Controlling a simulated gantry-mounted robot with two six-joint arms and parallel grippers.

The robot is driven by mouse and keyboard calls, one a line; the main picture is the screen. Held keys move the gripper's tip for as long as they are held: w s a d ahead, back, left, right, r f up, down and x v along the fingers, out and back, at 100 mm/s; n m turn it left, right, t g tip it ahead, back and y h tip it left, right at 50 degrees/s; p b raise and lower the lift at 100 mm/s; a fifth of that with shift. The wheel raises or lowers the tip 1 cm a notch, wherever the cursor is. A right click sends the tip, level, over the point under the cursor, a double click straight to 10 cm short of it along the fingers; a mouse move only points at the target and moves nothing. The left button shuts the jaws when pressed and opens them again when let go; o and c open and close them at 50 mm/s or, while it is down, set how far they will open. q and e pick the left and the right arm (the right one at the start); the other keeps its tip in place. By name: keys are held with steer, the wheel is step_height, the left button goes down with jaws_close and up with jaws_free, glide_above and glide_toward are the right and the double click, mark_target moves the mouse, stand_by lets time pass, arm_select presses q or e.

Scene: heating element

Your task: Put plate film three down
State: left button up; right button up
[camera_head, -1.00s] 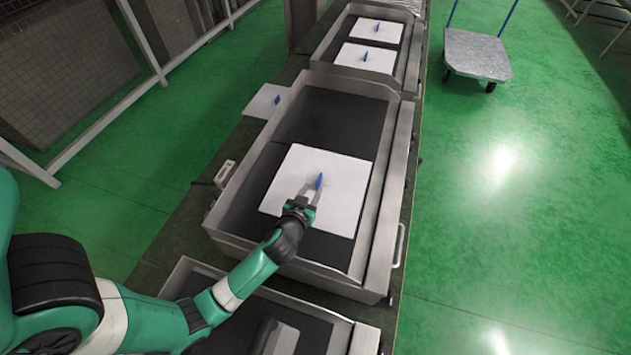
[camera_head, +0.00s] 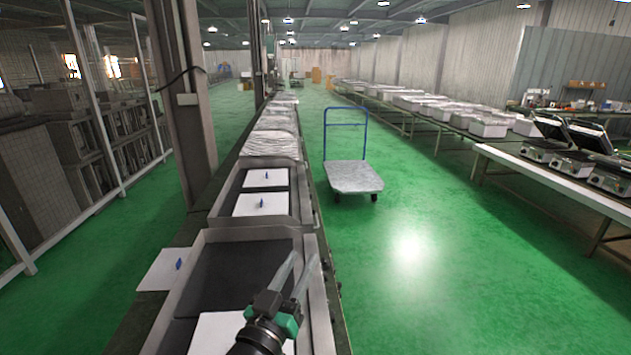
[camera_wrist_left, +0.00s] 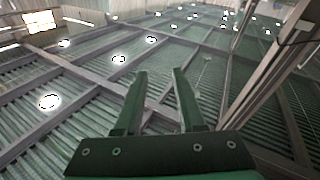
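A white plate film (camera_head: 208,332) lies on the dark bed of the near metal tray (camera_head: 160,320), partly hidden by my left arm and cut off by the bottom edge. My left gripper (camera_head: 301,258) is over the right side of this tray, fingers apart and empty. The left wrist view shows the two spread fingers (camera_wrist_left: 160,72) pointing at the roof, with nothing between them. Another white sheet (camera_head: 155,272) with a blue tab (camera_head: 179,265) sits beside the tray at left. My right gripper is not in view.
A trolley (camera_head: 352,177) stands on the open green floor at right. A long bench (camera_head: 565,183) with machines is farther right.

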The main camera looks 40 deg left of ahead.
arm_select(q)
steer(key=s+d+r+m+t+h, duration=0.2)
steer(key=s+d+r+t+h, duration=0.1)
steer(key=r, duration=0.6)
steer(key=s+d+r+m+t+h, duration=0.3)
steer(key=d+r, duration=0.3)
steer(key=r, duration=0.4)
steer(key=s+d+r+m+t+h, duration=0.2)
steer(key=s+d+r+t+h, duration=0.1)
steer(key=r, duration=0.6)
steer(key=shift+s+d+r, duration=0.3)
steer(key=shift+s+d, duration=0.6)
steer(key=shift+d, duration=0.1)
steer(key=shift+r, duration=0.1)
step_height(320, 180, up, 34)
steer(key=p, duration=3.4)
steer(key=shift+w, duration=0.1)
